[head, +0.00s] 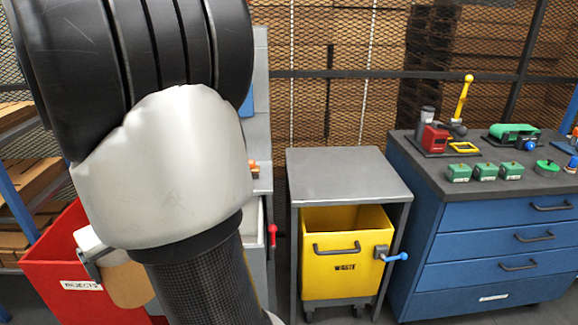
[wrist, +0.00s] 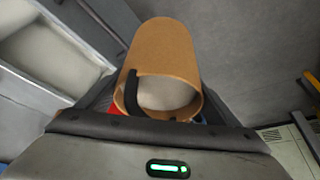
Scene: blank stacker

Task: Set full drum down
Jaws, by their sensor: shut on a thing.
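The drum (wrist: 158,48) is a tan-brown cylinder. In the wrist view my gripper (wrist: 157,104) is shut on it, with a dark finger across its near end. That end shows a round pale grey face inside a tan rim; I cannot tell whether this is a lid, a base or contents. In the head view a tan piece that looks like the same drum (head: 130,286) shows in front of the red bin, partly hidden by my arm. I cannot tell whether it touches anything below.
The red bin (head: 50,258) marked rejects stands at lower left. A grey-topped stand (head: 348,172) holds a yellow waste bin (head: 345,258); its top is clear. A blue drawer cabinet (head: 490,245) at right carries several green blocks and a red tool with a yellow lever (head: 464,98).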

